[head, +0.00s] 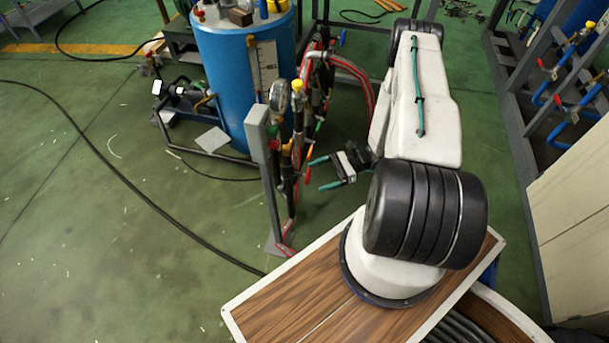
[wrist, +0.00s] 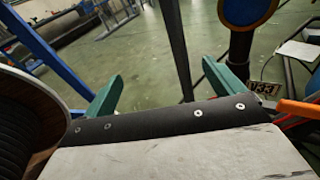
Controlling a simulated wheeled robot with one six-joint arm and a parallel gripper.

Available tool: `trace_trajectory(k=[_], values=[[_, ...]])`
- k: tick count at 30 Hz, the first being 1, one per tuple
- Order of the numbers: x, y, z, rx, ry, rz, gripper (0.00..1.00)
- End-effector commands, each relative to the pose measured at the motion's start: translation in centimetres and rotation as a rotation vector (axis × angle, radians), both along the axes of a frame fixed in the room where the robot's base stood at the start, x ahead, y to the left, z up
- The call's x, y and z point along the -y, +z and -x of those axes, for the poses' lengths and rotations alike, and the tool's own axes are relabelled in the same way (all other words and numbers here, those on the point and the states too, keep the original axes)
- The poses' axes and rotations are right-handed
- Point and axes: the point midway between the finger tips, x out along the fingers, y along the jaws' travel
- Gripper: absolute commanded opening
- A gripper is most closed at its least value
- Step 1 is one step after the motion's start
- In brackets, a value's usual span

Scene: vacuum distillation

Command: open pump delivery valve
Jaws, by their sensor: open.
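My gripper (head: 319,173) is open and empty, with its two green fingers apart, at the right of the pipe stand in the head view. Several small valves with red and yellow handles sit on the stand's pipes. A red handle (head: 307,180) is close to the fingertips. I cannot tell which valve is the pump delivery valve. In the wrist view, the gripper (wrist: 164,65) has a dark post (wrist: 177,45) beyond its fingers. An orange lever (wrist: 298,110) lies at the right edge, outside the fingers, and is partly cut off.
A grey post (head: 268,175) stands left of the pipes, and a pressure gauge (head: 279,95) sits above them. A blue tank (head: 235,85) and a pump (head: 183,97) are behind. The green floor at left is mostly clear.

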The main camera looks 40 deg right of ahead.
Motion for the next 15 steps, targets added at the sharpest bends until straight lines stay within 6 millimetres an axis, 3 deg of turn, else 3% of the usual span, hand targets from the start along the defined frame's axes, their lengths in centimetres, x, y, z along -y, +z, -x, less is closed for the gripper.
trace_trajectory(k=[1, 3, 9, 11, 12, 15], values=[[-0.2, -2.8, 0.5, -0.022, -0.073, -0.037, 0.94], [-0.1, -5.7, 0.6, -0.042, -0.168, -0.075, 0.94], [0.7, -11.5, -0.1, -0.061, -0.391, -0.137, 0.94], [2.0, -12.5, -1.4, -0.044, -0.462, -0.141, 0.94], [3.5, -12.2, -2.6, -0.023, -0.501, -0.133, 0.94], [4.9, -11.9, -4.1, -0.001, -0.556, -0.136, 0.94]])
